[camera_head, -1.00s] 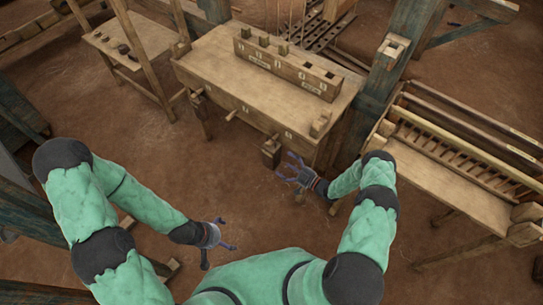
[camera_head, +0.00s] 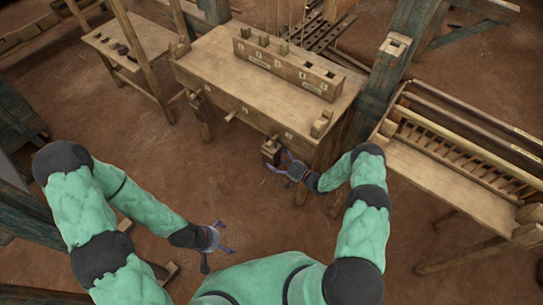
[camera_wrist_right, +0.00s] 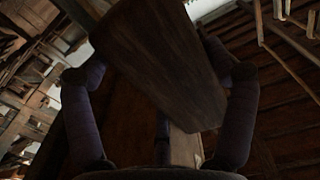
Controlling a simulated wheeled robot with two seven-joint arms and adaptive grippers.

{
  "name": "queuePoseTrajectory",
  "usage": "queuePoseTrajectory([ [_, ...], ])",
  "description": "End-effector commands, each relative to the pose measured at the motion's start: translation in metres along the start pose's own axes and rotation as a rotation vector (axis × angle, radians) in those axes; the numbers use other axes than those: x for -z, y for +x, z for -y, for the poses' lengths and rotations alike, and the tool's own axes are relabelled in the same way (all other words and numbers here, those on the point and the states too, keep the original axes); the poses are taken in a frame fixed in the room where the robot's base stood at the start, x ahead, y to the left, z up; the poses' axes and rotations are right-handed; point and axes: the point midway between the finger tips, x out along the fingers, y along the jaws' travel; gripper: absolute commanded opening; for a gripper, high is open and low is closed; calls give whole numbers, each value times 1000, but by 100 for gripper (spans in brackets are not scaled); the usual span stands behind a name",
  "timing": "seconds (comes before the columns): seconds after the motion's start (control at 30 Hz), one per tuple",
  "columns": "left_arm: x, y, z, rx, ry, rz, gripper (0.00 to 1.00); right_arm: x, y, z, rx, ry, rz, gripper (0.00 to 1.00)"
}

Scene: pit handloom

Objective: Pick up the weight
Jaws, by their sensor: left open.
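The weight, a brown wooden block (camera_head: 270,151), hangs at the front of the wooden table, below its edge. My right gripper (camera_head: 280,164) is at its lower right side in the head view. In the right wrist view the block (camera_wrist_right: 160,65) fills the space between the two dark fingers, which stand wide apart on either side of it. The right finger lies close along its edge; I cannot tell whether it touches. My left gripper (camera_head: 213,240) is open and empty, low over the floor, away from the block.
The table (camera_head: 235,85) carries a long slotted wooden rack (camera_head: 285,68) with several pegs. A slatted loom frame (camera_head: 450,150) stands at the right, and a small bench (camera_head: 150,35) with dark items at the back left. A post (camera_head: 385,85) rises beside the table. The floor between is clear.

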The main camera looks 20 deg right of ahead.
Motion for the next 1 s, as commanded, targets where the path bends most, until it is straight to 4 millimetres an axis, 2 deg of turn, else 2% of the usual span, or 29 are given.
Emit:
queuePoseTrajectory([
  [0.3, 0, -1, 0, 0, 0, 0, 100, 2, 0, 0, 0, -1, -2, 26],
  [0.5, 0, -11, -4, 0, 0, 0, 100, 10, 0, 3, 1, 1, -2, 26],
  [0.67, -1, -23, -8, 0, 0, 0, 100, 10, 0, 37, 2, 6, -2, 26],
  [1.0, -2, -47, -17, 0, 0, 0, 100, 9, 0, 122, 3, 4, -1, 26],
])
